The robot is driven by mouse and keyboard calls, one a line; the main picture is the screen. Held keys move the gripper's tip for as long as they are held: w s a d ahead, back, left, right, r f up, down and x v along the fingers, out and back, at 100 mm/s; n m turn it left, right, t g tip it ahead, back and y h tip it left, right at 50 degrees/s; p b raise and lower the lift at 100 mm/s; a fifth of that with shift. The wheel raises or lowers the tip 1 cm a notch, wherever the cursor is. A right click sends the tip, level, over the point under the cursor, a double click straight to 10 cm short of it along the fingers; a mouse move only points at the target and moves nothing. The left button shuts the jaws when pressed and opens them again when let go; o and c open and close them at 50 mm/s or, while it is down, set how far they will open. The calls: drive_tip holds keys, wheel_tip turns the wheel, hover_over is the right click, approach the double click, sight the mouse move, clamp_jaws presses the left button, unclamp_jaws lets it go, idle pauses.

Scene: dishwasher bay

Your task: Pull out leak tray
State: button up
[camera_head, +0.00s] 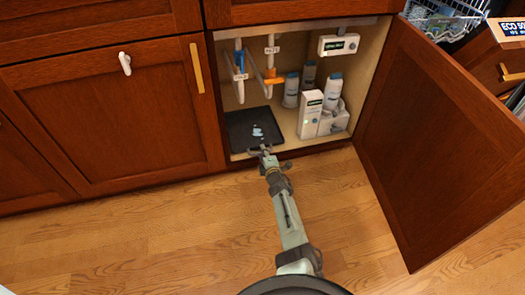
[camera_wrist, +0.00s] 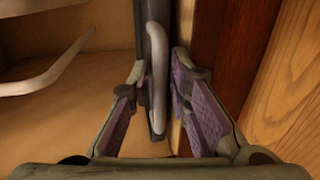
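The leak tray (camera_head: 240,124) is a black, shallow tray on the floor of the open under-sink cabinet, at its left side, with light blue spots on it. My gripper (camera_head: 264,152) is at the tray's front edge by the cabinet opening. In the wrist view, a grey bar handle (camera_wrist: 157,60) stands between the two fingers of my gripper (camera_wrist: 159,80), in front of the dark tray edge (camera_wrist: 142,35). The fingers are apart, one on each side of the handle.
White bottles (camera_head: 332,90) and a white box (camera_head: 310,115) stand to the right of the tray. Pipes with blue and orange valves (camera_head: 273,76) hang above it. The cabinet door (camera_head: 440,140) is swung open to the right. The wooden floor (camera_head: 150,240) in front is clear.

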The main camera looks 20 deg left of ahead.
drive_tip(key=shift+c, duration=0.5)
clamp_jaws()
